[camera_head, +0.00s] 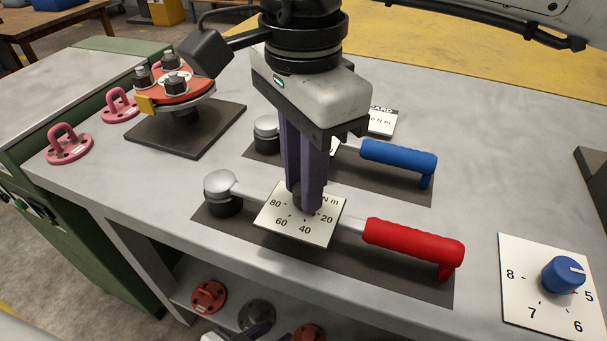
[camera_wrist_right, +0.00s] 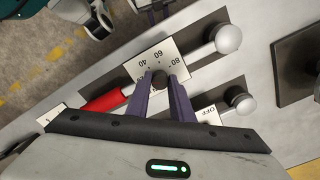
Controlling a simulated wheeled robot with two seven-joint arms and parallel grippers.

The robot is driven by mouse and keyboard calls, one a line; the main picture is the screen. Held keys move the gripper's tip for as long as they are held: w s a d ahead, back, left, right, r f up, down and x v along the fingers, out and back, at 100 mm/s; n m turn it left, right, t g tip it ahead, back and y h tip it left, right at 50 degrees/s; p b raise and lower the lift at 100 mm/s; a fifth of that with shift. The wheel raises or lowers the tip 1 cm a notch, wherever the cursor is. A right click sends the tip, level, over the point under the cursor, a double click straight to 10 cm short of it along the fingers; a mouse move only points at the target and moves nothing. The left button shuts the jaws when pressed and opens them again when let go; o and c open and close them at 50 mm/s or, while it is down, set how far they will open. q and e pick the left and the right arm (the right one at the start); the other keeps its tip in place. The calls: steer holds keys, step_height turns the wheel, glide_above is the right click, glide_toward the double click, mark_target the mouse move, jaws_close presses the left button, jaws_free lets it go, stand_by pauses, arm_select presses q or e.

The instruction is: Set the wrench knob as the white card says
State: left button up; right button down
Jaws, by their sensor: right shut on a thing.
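The red-handled torque wrench (camera_head: 412,240) lies on a dark mat. Its white dial plate (camera_head: 283,228) is marked 20, 40, 60, 80 and N m. My right gripper (camera_head: 306,208) points down over the plate, shut on the dark wrench knob, which shows between its fingertips in the wrist view (camera_wrist_right: 160,82). The knob's pointer cannot be read. The white card (camera_head: 382,122) stands behind my right gripper, which hides its number; only part of its heading and "N m" show.
A blue-handled wrench (camera_head: 398,155) lies just behind the red one. A blue knob (camera_head: 563,274) on a numbered plate is at the right. A red flanged fixture (camera_head: 177,86) and pink handles (camera_head: 68,143) are at the left. Red parts (camera_head: 208,297) lie on the shelf below.

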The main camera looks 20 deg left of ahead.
steer(key=m, duration=0.4)
steer(key=shift+m, duration=0.3)
steer(key=m, duration=0.3)
steer(key=shift+m+b, duration=0.35)
steer(key=shift+m, duration=0.05)
steer(key=m, duration=0.4)
steer(key=shift+b, duration=0.3)
steer(key=shift+m+b, duration=0.3)
steer(key=shift+m, duration=1.9)
steer(key=c, duration=1.5)
jaws_free()
steer(key=shift+c, duration=0.2)
